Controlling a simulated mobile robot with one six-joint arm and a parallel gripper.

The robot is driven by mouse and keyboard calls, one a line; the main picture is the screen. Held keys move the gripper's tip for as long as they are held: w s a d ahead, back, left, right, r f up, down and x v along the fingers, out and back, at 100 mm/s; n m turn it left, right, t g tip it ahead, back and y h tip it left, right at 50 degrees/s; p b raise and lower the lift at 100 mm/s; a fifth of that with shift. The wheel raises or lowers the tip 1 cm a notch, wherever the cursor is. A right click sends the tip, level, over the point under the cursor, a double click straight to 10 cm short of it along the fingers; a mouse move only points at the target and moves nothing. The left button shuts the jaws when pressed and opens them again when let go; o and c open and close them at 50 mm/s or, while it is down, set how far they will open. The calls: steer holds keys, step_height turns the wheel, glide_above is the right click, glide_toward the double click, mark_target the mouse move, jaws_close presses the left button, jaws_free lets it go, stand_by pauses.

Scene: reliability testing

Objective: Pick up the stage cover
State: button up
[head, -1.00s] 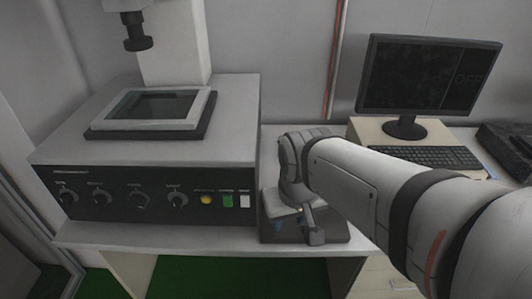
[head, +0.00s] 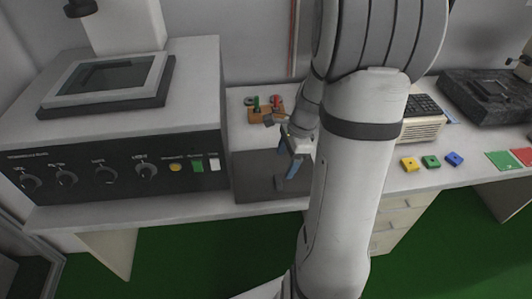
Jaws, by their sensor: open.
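A light grey frame with a dark glass pane (head: 108,77) lies flat on a dark base on top of the large grey machine at left; it may be the stage cover, but I cannot tell for sure. My gripper (head: 287,176) is open and points down in front of a grey box (head: 262,165) on the table, right of the machine and well apart from the framed pane. One bluish finger shows clearly. My own arm hides the right part of the box and much of the middle of the view.
The grey machine (head: 115,165) has knobs and coloured buttons. A brown block with red and green parts (head: 265,112) stands behind the box. Green floor lies below.

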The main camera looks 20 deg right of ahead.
mark_target(279, 180)
steer(key=shift+m, duration=0.7)
steer(key=x, duration=0.8)
steer(key=shift+s+d+f+b, duration=0.15)
steer(key=shift+d+f+b, duration=0.05)
steer(key=shift+f+b, duration=0.2)
steer(key=c, duration=1.2)
